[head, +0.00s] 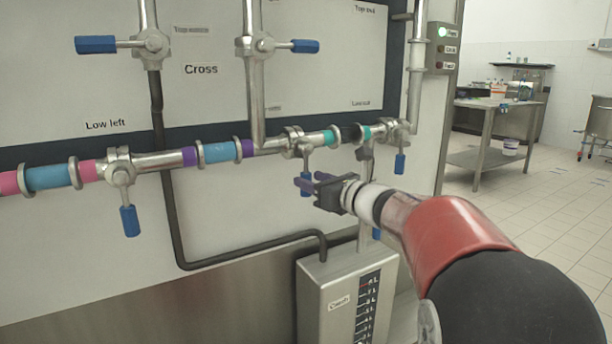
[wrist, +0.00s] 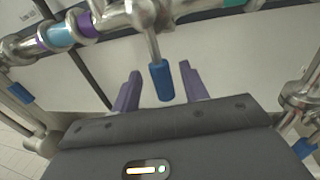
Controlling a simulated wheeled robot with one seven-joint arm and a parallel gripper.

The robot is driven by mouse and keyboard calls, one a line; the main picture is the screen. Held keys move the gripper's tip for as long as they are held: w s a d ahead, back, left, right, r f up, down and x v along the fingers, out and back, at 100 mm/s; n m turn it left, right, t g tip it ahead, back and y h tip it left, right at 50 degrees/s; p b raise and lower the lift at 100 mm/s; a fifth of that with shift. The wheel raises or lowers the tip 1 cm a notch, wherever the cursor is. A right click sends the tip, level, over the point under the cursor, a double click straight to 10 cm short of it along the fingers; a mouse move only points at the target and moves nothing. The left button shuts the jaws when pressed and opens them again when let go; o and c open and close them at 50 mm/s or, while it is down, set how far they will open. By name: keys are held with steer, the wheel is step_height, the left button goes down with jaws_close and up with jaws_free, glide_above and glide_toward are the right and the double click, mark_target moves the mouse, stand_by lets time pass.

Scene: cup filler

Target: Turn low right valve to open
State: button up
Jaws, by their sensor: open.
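The valve in front of my gripper, which I take as the low right valve (head: 297,143), sits on the horizontal steel pipe. Its blue-capped lever (head: 305,190) hangs down, across the pipe's run. In the wrist view the blue lever cap (wrist: 161,84) shows between the fingers. My gripper (head: 311,180) has purple fingers and is open and empty, pointing at the panel. In the wrist view the gripper (wrist: 160,70) has one finger on each side of the cap, with visible gaps. I cannot tell how deep the cap lies between them. The fingers partly hide the lever in the head view.
Another valve with a blue lever (head: 400,163) hangs close on the right. The low left valve's lever (head: 129,220) hangs further left. A grey box with a level scale (head: 325,290) stands below my gripper. A black hose (head: 250,245) runs to it. The panel lies behind the pipe.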

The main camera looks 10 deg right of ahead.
steer(key=shift+x, duration=1.45)
jaws_close()
